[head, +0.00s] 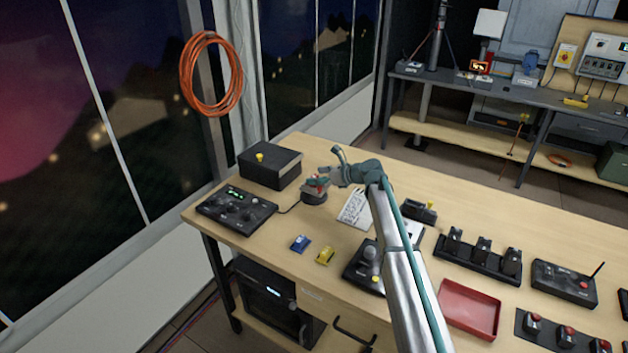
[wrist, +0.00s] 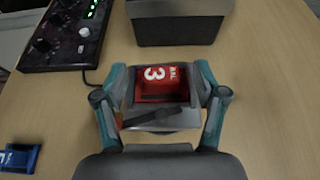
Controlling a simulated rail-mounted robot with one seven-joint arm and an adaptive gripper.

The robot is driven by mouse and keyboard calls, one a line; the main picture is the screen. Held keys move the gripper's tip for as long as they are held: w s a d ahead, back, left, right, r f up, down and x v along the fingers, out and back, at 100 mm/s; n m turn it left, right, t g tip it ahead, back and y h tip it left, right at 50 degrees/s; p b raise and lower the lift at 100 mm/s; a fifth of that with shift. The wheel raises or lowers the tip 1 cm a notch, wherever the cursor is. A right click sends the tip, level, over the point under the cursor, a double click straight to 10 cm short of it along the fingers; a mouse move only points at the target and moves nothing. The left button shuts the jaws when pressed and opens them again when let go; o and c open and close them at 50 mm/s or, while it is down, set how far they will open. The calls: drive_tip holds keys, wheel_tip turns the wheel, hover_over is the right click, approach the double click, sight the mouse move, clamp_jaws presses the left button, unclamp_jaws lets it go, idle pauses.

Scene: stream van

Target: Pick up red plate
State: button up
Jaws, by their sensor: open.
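A small red plate (wrist: 163,83) with a white 3 and small white lettering shows between my fingers in the wrist view. In the head view the red plate (head: 317,181) is a small red patch at a dark round base on the table, partly hidden by my gripper. My gripper (wrist: 160,72) is open, with one finger on each side of the plate. I cannot tell whether the fingers touch it.
A black box (head: 270,165) and a control panel (head: 237,209) stand to the left. Small blue (head: 300,243) and yellow (head: 325,256) pieces lie in front. A red tray (head: 470,307) lies to the right.

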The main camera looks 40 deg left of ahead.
drive_tip(key=x, duration=0.2)
drive_tip(key=shift+a+f, duration=0.1)
drive_tip(key=shift+a, duration=0.25)
drive_tip(key=c, duration=1.3)
